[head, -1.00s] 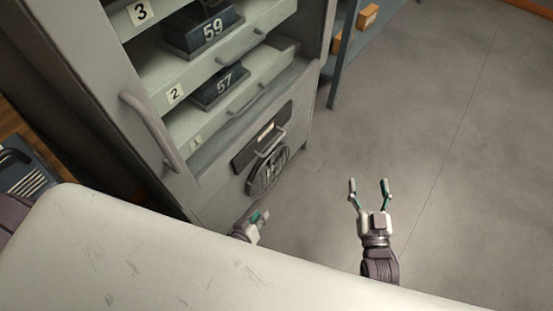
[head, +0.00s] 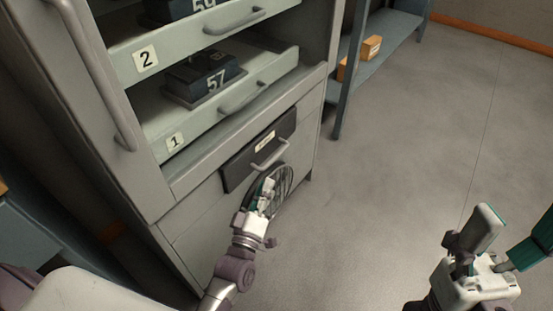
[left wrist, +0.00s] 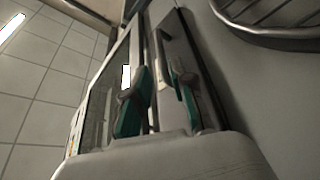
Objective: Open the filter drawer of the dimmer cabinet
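The grey dimmer cabinet (head: 195,195) stands at the left of the head view. The filter drawer (head: 238,170) has a dark front with a small pale label and a pale bar handle (head: 270,154). Its front looks flush with the cabinet. My left gripper (head: 267,188) is just below the handle, in front of the round grille. In the left wrist view its teal-padded fingers (left wrist: 158,95) are apart and point up along the dark drawer front (left wrist: 182,50). I see no clear contact with the handle. My right gripper (head: 508,232) is open and empty over the floor, at the lower right.
The round grille (head: 284,185) sits below the filter drawer and also shows in the left wrist view (left wrist: 275,18). Above are trays with modules 57 (head: 205,78) and 59. A blue shelf (head: 390,38) with orange boxes stands behind. The floor right of the cabinet is clear.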

